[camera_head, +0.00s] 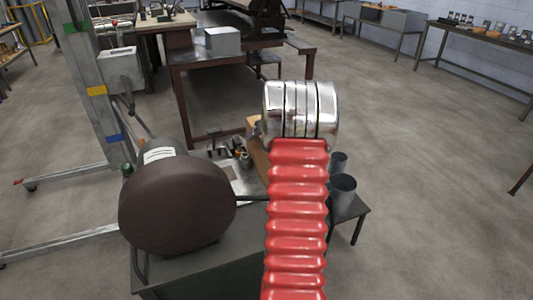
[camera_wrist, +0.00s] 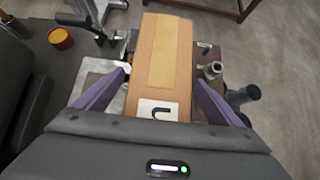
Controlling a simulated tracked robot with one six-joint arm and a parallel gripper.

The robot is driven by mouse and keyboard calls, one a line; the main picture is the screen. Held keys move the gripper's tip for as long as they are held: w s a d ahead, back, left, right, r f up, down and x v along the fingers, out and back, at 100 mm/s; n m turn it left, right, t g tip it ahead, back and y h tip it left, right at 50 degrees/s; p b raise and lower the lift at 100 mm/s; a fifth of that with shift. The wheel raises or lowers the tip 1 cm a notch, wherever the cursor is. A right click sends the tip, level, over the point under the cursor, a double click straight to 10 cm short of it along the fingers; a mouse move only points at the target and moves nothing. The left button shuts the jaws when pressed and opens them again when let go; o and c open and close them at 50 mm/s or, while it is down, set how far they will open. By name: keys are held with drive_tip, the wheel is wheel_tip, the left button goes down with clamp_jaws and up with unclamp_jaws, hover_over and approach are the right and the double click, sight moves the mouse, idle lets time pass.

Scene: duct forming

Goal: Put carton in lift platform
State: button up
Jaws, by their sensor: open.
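The carton (camera_wrist: 173,50) is a long tan box with a lighter tape band and a white label with a dark mark at its near end. It shows in the wrist view. In the head view only a tan sliver of it (camera_head: 257,143) shows beside my arm. My gripper (camera_wrist: 160,76) is open, its purple fingers on either side of the carton's near part. Whether they touch it or sit above it cannot be told. A lift's metal mast (camera_head: 97,90) with coloured tags and a crank stands at the left in the head view. Its platform cannot be made out.
A dark rounded machine (camera_head: 178,200) stands on the bench left of my arm. Small tools and fittings (camera_head: 240,150) lie near the carton. Grey cylindrical cups (camera_head: 343,190) stand on a low table at right. Open floor (camera_head: 430,190) lies further right.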

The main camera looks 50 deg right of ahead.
drive_tip(key=shift+x, duration=1.45)
drive_tip(key=shift+c, duration=0.4)
drive_tip(key=c, duration=2)
drive_tip(key=shift+r, duration=0.2)
drive_tip(key=shift+c, duration=0.4)
drive_tip(key=shift+w+d+r, duration=0.1)
wheel_tip(320, 180, up, 18)
